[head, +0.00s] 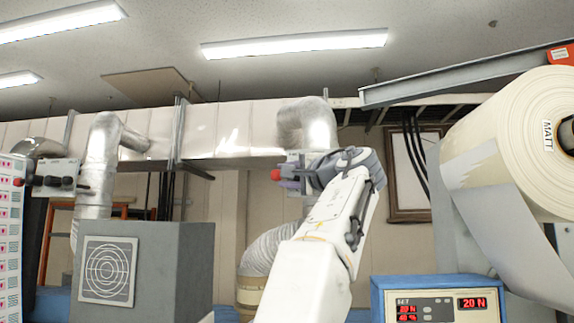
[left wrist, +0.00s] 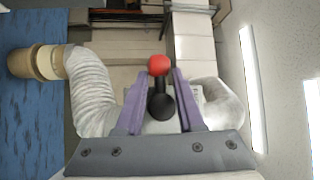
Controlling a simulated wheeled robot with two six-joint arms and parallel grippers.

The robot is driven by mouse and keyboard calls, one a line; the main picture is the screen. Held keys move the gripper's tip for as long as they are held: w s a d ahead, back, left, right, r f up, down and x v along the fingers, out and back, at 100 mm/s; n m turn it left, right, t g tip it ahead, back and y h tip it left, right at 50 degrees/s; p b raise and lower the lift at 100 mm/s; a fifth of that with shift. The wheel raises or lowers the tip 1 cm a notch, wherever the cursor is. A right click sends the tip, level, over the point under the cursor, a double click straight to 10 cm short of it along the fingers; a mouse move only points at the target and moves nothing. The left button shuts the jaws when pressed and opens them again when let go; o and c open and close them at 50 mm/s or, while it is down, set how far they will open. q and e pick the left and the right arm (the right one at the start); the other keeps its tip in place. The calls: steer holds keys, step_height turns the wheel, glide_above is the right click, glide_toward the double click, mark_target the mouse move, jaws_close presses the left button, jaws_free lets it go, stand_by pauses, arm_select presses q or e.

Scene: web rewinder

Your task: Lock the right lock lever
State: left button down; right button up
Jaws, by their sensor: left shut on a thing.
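The lock lever has a red ball knob (head: 276,175) on a black stem. In the left wrist view the knob (left wrist: 159,65) sits at the fingertips, and the black stem (left wrist: 160,104) runs back between the fingers. My left gripper (head: 289,178), with purple fingers, is shut on the lever, one finger on each side. In the head view the gripper and wrist hide most of the stem and its mount. A pale plate (head: 294,157) shows just behind the gripper. My right gripper is not in view.
A similar plate with black fittings (head: 55,183) is at the far left. A grey box (head: 190,270) with a round grille stands lower left. A large cream roll (head: 510,130) and a tension display (head: 437,304) are on the right. Silver ducts run behind the arm.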

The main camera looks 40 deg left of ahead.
arm_select(q)
steer(key=shift+f+n+h+p, duration=0.2)
steer(key=shift+n+h+p, duration=0.15)
steer(key=shift+n+h, duration=0.25)
steer(key=shift+f+g, duration=0.15)
steer(key=shift+g, duration=0.25)
steer(key=c, duration=0.5)
jaws_free()
steer(key=shift+c, duration=0.2)
steer(key=shift+d, duration=0.1)
steer(key=b+v, duration=0.2)
steer(key=v, duration=0.8)
steer(key=shift+d, duration=0.2)
